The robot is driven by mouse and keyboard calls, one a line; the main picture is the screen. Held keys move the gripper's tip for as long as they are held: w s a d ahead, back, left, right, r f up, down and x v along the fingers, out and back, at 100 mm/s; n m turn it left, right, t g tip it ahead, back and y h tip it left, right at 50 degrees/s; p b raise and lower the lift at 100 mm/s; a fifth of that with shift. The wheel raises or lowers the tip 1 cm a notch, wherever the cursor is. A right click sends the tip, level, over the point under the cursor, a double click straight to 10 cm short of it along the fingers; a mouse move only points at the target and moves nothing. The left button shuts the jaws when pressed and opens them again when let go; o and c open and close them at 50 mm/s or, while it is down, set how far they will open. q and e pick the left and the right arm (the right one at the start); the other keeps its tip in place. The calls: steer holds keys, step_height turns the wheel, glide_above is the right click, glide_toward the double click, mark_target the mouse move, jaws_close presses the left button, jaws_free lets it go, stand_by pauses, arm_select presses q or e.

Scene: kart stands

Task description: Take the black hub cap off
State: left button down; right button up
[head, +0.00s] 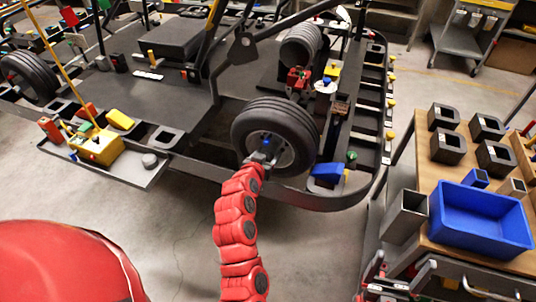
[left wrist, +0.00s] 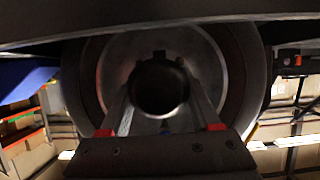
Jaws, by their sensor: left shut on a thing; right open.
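The black hub cap (left wrist: 160,86) shows as a dark round shape at the middle of the wheel in the left wrist view. The wheel (head: 245,127) is on the near corner of the kart, with a black tyre and a grey rim. My left gripper (head: 262,158) reaches the wheel's centre, its two fingers on either side of the cap. It is shut on the cap. In the head view the gripper mostly hides the cap. I cannot tell whether the cap is clear of its seat.
A side tray (head: 150,178) with a yellow box is left of the wheel. A blue wedge (head: 327,172) lies on the kart's edge right of the wheel. A wooden-topped cart (head: 428,160) with a blue bin (head: 480,238) stands at the right. Bare floor lies before the kart.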

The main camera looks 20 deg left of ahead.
arm_select(q)
steer(key=shift+s, duration=0.15)
steer(key=shift+s+a+b, duration=0.1)
steer(key=shift+s+b, duration=0.35)
steer(key=shift+s, duration=2.4)
